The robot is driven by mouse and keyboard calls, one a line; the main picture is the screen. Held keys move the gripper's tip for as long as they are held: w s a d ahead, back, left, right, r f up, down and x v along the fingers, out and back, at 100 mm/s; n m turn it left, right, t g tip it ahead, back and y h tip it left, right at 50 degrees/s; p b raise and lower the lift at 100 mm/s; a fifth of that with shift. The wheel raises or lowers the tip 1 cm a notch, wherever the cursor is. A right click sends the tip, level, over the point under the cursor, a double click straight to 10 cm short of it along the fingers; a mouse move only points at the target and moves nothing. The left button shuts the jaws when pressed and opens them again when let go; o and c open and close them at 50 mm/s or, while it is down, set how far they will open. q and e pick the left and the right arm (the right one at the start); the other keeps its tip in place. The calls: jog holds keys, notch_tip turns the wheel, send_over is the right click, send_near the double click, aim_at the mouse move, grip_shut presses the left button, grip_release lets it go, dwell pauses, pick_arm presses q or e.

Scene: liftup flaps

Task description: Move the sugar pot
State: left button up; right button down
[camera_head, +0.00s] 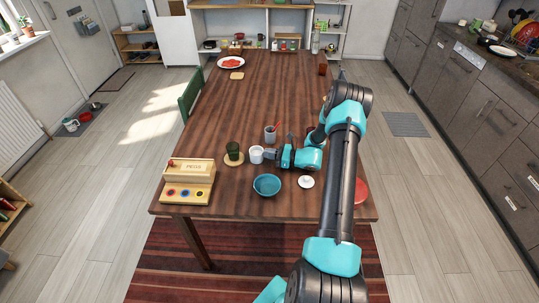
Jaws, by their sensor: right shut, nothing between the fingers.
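A small white pot (256,155), which looks most like the sugar pot, stands upright on the wooden table (252,95), right of a dark green cup. My right arm reaches in from the bottom right. My right gripper (270,155) points left, with its tips shut close beside the right side of the white pot. Whether they touch it is too small to tell. My left gripper is out of view.
A green cup (233,149) on a coaster, a grey cup (270,132) with a red stick, a teal bowl (267,184) and a small white dish (306,182) stand close around. A wooden box (189,180) is at the front left. The table's middle is clear.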

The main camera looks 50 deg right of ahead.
jog(key=shift+s+d, duration=0.1)
jog(key=shift+s, duration=0.1)
jog(key=shift+s+d, duration=0.1)
jog(key=shift+s, duration=0.1)
jog(key=shift+s+d+r, duration=0.15)
jog(key=shift+s+r, duration=0.05)
notch_tip(320, 180, up, 10)
jog(key=x, duration=2.1)
jog(key=shift+f, duration=0.3)
